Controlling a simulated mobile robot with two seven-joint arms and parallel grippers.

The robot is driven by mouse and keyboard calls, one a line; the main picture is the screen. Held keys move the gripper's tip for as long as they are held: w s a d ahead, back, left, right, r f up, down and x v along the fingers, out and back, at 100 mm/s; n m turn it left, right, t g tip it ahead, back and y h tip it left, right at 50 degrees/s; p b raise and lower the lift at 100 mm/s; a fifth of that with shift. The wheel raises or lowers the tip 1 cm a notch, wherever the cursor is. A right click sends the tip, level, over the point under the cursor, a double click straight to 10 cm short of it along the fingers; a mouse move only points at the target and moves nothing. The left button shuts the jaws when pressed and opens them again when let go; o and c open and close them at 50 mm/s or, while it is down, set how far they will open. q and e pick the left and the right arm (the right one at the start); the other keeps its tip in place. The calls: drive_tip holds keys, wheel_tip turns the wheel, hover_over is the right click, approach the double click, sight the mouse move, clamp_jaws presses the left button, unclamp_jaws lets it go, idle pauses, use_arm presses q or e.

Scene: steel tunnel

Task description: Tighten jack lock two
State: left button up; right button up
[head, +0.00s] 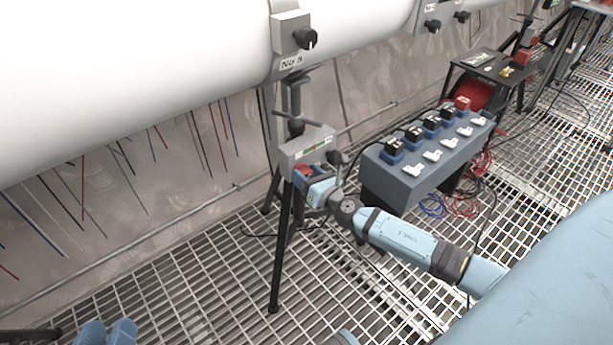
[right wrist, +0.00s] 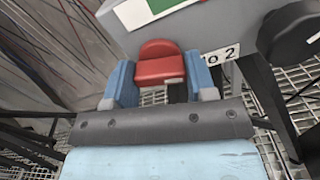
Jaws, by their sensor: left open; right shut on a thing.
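The jack stand (head: 285,235) stands on black legs under the white pipe. Its grey head box (head: 318,138) carries a green, white and red strip. The red lock (head: 302,169) sits on the box's lower front. In the right wrist view the red lock (right wrist: 160,62) is between the two blue fingers of my right gripper (right wrist: 162,85), beside a label ending in "o 2" (right wrist: 222,54). My right gripper (head: 312,180) is shut on this lock and partly hides it in the head view. My left gripper (head: 106,331) is open and empty at the lower left, far from the jack.
A white pipe (head: 130,75) runs along the wall above. A black knob (right wrist: 295,32) is at the upper right of the wrist view. A grey-blue bench (head: 405,180) with several switches stands right of the jack, with red and blue cables (head: 460,205) below. The grating floor (head: 190,270) is open at left.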

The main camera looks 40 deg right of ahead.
drive_tip(key=m, duration=0.2)
drive_tip(key=shift+f+m+b, duration=0.1)
drive_tip(key=shift+m+b, duration=0.2)
drive_tip(key=shift+b, duration=0.1)
drive_tip(key=shift+m, duration=1.8)
drive_tip(key=m+p, duration=0.1)
drive_tip(key=m, duration=0.3)
drive_tip(key=shift+m, duration=0.3)
drive_tip(key=shift+m+p, duration=0.4)
drive_tip(key=shift+m, duration=0.3)
use_arm(q)
drive_tip(key=shift+w+a+r+t+p, duration=0.1)
drive_tip(key=shift+r+t+p, duration=0.6)
drive_tip(key=shift+r, duration=0.9)
use_arm(e)
drive_tip(key=shift+m, duration=1.4)
use_arm(q)
drive_tip(key=shift+f, duration=0.1)
use_arm(e)
drive_tip(key=o, duration=0.9)
